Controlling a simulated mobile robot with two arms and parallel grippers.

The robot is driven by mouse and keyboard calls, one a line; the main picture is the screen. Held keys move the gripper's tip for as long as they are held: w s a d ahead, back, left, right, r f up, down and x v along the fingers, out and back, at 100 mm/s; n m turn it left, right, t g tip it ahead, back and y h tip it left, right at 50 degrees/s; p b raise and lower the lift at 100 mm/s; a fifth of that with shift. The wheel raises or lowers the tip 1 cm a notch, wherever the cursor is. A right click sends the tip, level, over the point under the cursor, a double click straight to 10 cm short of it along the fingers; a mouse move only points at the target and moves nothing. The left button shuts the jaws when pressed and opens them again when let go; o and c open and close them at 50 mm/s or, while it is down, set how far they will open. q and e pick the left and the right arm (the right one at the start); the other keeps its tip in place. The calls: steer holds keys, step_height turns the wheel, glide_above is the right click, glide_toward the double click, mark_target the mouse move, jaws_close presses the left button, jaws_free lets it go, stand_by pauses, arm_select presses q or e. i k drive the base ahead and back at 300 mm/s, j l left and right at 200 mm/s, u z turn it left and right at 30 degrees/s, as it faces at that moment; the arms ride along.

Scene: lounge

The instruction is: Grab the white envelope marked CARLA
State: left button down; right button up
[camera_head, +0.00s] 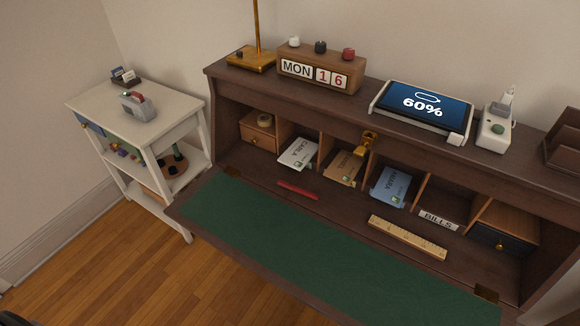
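The white envelope marked CARLA (298,153) leans in a pigeonhole of the open secretary desk, to the right of a small wooden drawer. Its marked face is visible, and its lower edge has a small green mark. To its right, a brown envelope (344,168) and a blue envelope (390,187) stand in neighbouring pigeonholes.
The desk's fold-down green writing surface (330,262) is open and bare. A red item (298,190) and a wooden ruler (407,237) lie between it and the pigeonholes. A calendar block (318,72) and a tablet (422,105) stand on top. A white side table (165,108) is left.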

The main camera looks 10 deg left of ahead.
mark_target(300, 153)
steer(key=i+j+z, duration=0.1)
steer(key=j+z, duration=0.2)
steer(key=j, duration=0.3)
steer(key=j+z, duration=0.3)
steer(key=j, duration=0.35)
